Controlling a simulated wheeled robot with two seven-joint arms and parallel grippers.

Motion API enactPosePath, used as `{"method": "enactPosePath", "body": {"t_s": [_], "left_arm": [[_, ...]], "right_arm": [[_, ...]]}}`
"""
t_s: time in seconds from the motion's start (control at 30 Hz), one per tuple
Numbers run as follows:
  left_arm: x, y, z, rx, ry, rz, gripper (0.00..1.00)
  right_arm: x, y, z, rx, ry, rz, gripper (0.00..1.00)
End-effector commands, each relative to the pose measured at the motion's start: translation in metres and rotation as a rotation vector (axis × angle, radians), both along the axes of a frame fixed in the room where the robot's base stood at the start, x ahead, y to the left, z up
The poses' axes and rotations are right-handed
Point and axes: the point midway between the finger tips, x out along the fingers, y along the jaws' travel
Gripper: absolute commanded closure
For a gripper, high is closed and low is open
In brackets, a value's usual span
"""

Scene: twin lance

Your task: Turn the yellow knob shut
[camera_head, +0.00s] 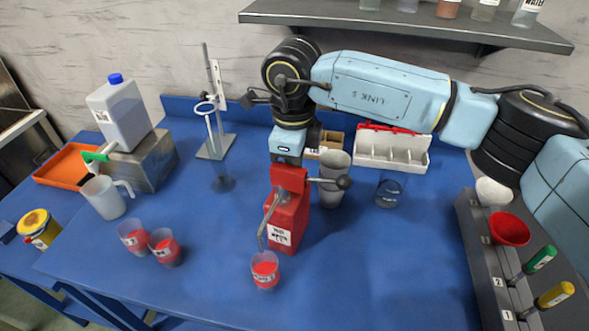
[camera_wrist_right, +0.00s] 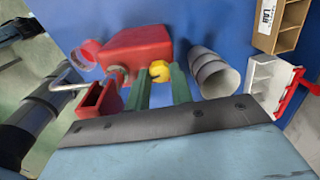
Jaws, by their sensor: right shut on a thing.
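A red can (camera_head: 287,218) with a white label stands on the blue table; it also shows in the wrist view (camera_wrist_right: 135,48). A bent metal spout (camera_head: 264,226) comes down its left side, above a clear cup with red contents (camera_head: 265,270). The yellow knob (camera_wrist_right: 159,69) shows in the wrist view at the can's near end; in the head view it is hidden behind my wrist. My right gripper (camera_wrist_right: 161,85) has its green fingers on either side of the knob, shut on it. My left gripper is in neither view.
A grey cup (camera_head: 334,178) stands close to the can's right, with a clear beaker (camera_head: 390,190) further right. Two cups with red contents (camera_head: 134,236) stand at left. A rack (camera_head: 482,262) with a red bowl and screwdrivers is at right. A shelf (camera_head: 405,24) hangs above.

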Motion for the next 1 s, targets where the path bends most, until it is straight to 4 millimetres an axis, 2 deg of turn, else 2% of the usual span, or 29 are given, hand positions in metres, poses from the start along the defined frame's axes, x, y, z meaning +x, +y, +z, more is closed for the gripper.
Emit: {"method": "enactPosePath", "body": {"t_s": [0.4, 0.67, 1.0], "left_arm": [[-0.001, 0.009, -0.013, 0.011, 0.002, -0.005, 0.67], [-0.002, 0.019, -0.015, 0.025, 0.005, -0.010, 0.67], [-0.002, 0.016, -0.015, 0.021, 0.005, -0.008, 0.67]], "right_arm": [[0.000, 0.000, 0.000, 0.001, -0.001, -0.237, 1.00], [0.000, 0.000, 0.001, 0.001, -0.001, -0.283, 1.00], [0.000, 0.001, 0.001, 0.002, -0.002, -0.287, 1.00]]}}
